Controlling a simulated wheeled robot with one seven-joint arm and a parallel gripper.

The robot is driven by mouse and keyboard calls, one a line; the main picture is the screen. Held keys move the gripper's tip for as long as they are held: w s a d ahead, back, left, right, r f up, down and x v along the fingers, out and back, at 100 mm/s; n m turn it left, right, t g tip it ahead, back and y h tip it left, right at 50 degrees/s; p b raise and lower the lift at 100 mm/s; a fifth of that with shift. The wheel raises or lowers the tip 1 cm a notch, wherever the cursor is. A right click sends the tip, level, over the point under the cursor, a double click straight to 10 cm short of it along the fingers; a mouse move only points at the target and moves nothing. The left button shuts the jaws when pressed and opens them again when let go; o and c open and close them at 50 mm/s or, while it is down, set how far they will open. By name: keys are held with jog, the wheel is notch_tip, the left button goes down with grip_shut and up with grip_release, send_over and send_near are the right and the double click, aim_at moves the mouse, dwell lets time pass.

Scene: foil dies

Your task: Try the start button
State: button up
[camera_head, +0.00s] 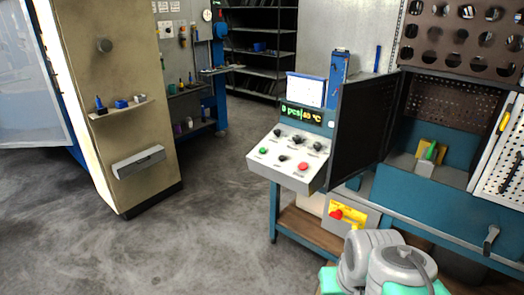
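The control panel (271,166) is a light grey sloped box on a blue stand near the middle of the view. A green button (264,150) sits at its left side; I cannot read a label on it. A larger red button (303,166) sits at the lower right. Several dark knobs (297,140) are spread over the panel's face. Above it, a display (302,114) shows green figures that look like "0 pcs" and "40 °C". My arm's grey and teal links show at the bottom right, below and right of the panel. My gripper is not in view.
A dark mesh door (361,119) stands open right of the panel. A blue machine bench (436,207) fills the right side. A beige column (120,100) stands left. Grey floor (210,220) lies clear between.

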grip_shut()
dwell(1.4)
